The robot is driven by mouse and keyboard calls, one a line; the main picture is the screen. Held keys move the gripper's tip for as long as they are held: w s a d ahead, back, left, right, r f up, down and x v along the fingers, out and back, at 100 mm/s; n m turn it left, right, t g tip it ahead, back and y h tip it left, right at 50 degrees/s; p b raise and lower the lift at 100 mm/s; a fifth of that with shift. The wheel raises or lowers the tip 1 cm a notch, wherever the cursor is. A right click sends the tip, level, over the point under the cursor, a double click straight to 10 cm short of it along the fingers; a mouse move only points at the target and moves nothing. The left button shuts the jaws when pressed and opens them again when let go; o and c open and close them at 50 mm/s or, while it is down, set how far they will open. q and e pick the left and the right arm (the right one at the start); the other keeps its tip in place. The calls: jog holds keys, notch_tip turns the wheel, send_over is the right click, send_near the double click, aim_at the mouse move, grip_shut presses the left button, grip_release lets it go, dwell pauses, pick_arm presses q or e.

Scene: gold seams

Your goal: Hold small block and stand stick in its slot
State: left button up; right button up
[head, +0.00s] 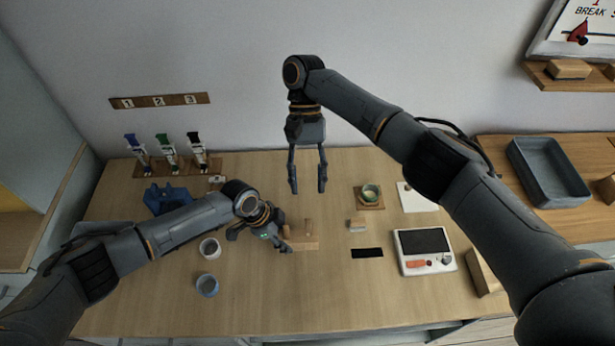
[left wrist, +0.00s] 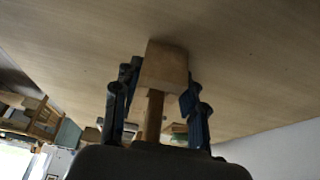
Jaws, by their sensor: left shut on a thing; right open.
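My left gripper (head: 284,243) is low over the middle of the table, shut on a pale wooden block (head: 304,243). In the left wrist view the block (left wrist: 165,66) sits between the fingers (left wrist: 158,108), with a narrower wooden piece (left wrist: 153,118) running from it toward the palm. A short upright wooden piece (head: 308,227) shows at the block; I cannot tell whether it is the stick or part of the block. A smaller wooden block (head: 357,225) stands to the right. My right gripper (head: 307,187) is open, empty and pointing down, above the back of the table. No slot is clearly visible.
Two cups (head: 209,248) (head: 207,285) and a blue holder (head: 163,198) stand left. The front middle of the table is clear.

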dwell(0.4)
pick_arm(q)
jog(key=o, duration=1.4)
jog(key=shift+c, duration=0.2)
